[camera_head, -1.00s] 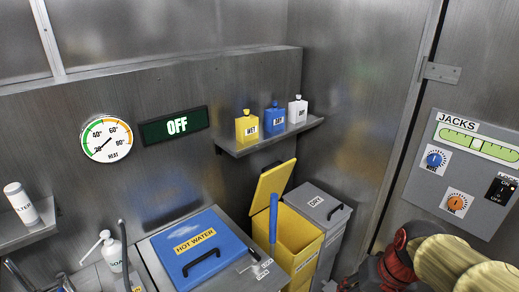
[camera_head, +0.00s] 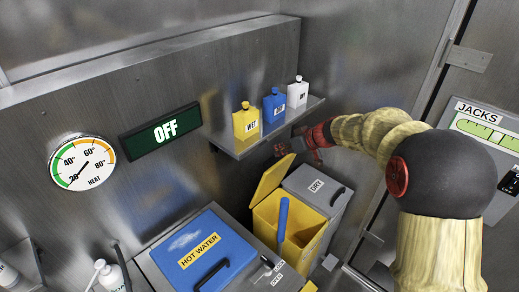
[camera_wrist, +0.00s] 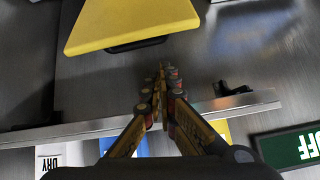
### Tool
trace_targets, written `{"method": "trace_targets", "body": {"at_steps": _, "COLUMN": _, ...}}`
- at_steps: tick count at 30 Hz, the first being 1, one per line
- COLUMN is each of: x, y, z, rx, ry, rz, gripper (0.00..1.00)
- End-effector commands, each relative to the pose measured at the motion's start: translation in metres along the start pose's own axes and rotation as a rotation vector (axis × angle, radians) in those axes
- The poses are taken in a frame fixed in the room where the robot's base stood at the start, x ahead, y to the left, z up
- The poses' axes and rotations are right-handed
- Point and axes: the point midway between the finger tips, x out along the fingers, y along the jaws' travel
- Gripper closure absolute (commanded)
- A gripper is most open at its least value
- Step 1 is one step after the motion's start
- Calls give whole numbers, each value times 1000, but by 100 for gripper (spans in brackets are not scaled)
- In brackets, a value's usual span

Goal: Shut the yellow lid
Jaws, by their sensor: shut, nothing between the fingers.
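The yellow lid (camera_head: 271,178) stands raised and tilted back at the rear of the open yellow bin (camera_head: 310,246). In the wrist view the yellow lid (camera_wrist: 130,22) fills the upper part, with a dark handle (camera_wrist: 137,44) at its edge. My gripper (camera_head: 281,150) is shut and empty. It is behind and above the raised lid, below the wall shelf, and looks apart from the lid. In the wrist view the shut fingertips of my gripper (camera_wrist: 165,75) are near the wall, below the lid's handle edge.
A wall shelf (camera_head: 245,150) with yellow, blue and white flasks is just above my gripper. A grey DRY bin (camera_head: 316,187) stands right of the yellow bin. A blue handle (camera_head: 282,220) rises before the yellow bin. The blue HOT WATER lid (camera_head: 190,245) is at left.

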Motion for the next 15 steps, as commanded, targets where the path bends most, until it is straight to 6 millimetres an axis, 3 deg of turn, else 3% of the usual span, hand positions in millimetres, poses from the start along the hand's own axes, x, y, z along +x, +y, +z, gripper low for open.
{"method": "trace_targets", "body": {"at_steps": 8, "x": 4, "y": 2, "z": 0, "rx": -150, "ry": 3, "rz": 8, "gripper": 100}}
{"method": "trace_targets", "body": {"at_steps": 15, "x": 36, "y": 1, "z": 1, "rx": -151, "ry": 1, "rz": 5, "gripper": 100}}
